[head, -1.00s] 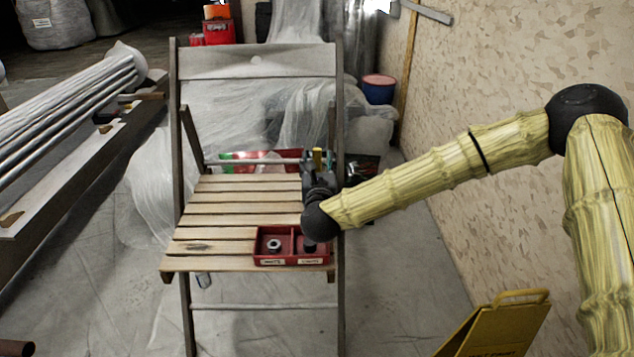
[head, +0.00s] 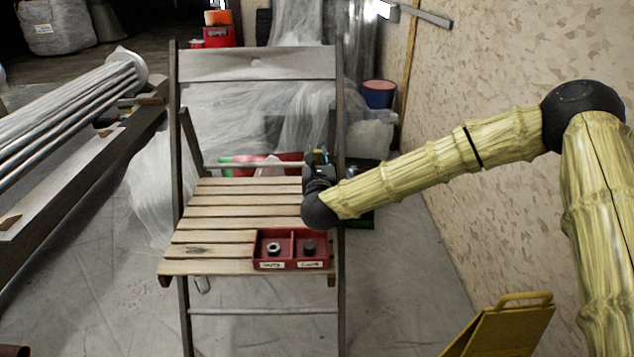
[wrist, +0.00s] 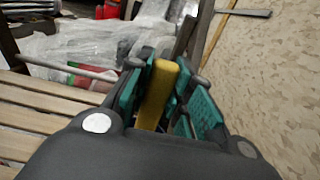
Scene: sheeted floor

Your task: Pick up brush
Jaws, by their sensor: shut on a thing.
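My gripper (head: 318,160) is over the right rear part of the wooden chair seat, near the right chair post. In the wrist view my gripper (wrist: 165,85) is shut on a yellow bar-shaped thing, which I take to be the brush (wrist: 157,95). The yellow piece stands up between the green finger pads. Its lower end is hidden by the gripper body, and no bristles show. In the head view the gripper hides nearly all of it.
A red two-compartment tray (head: 290,264) with small metal parts sits on the seat's front right. The folding chair (head: 215,213) stands on the sheeted floor. A yellow floor sign (head: 500,328) is at lower right. A blue bucket (head: 378,97) is behind, and a patterned wall (head: 530,60) is right.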

